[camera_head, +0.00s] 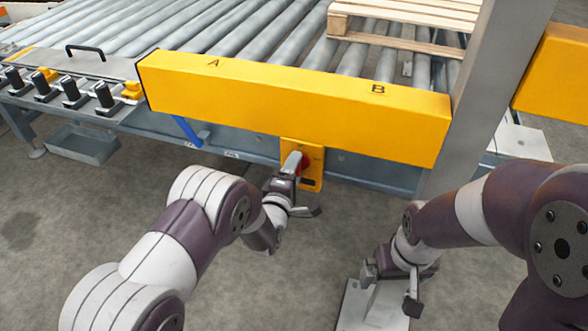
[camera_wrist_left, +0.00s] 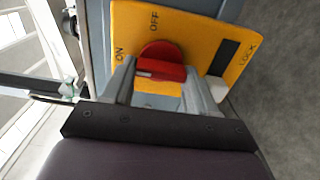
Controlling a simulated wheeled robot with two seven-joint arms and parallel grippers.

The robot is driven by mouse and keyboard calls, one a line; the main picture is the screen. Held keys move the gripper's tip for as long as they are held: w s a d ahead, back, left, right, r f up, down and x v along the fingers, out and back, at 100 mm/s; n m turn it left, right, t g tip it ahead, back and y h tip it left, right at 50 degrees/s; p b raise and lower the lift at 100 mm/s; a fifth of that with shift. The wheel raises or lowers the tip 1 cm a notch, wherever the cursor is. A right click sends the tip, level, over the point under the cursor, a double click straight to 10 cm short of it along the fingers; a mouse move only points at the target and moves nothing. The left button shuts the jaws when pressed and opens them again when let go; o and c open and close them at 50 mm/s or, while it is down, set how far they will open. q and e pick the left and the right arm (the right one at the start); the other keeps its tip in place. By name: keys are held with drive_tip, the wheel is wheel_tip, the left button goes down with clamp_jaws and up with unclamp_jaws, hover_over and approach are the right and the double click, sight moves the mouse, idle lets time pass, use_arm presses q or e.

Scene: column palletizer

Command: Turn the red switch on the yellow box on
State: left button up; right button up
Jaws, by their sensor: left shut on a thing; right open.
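The yellow box (camera_head: 316,182) hangs below the long yellow beam in the head view. It fills the upper middle of the left wrist view (camera_wrist_left: 190,25), where the labels ON, OFF and LOCK show. The red switch (camera_wrist_left: 162,58) is a round knob with a raised bar, which lies roughly crosswise in that picture. My left gripper (camera_wrist_left: 160,85) is shut on the red switch, one finger on each side of it. My right gripper (camera_head: 391,288) is open and empty, at the lower right.
The yellow beam (camera_head: 300,103) marked A and B runs above the box, in front of the roller conveyor (camera_head: 230,30). A grey post (camera_head: 490,90) stands to the right. A wooden pallet (camera_head: 400,25) lies on the rollers. Bare concrete floor shows below.

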use_arm(q)
drive_tip(key=shift+f, duration=0.15)
drive_tip(key=o, duration=1.1)
drive_tip(key=shift+c, duration=0.2)
drive_tip(key=shift+s, duration=0.1)
drive_tip(key=p+v, duration=0.5)
drive_tip(key=v, duration=0.7)
drive_tip(key=shift+s+p, duration=0.3)
drive_tip(key=shift+p, duration=0.05)
drive_tip(key=shift+a, duration=0.15)
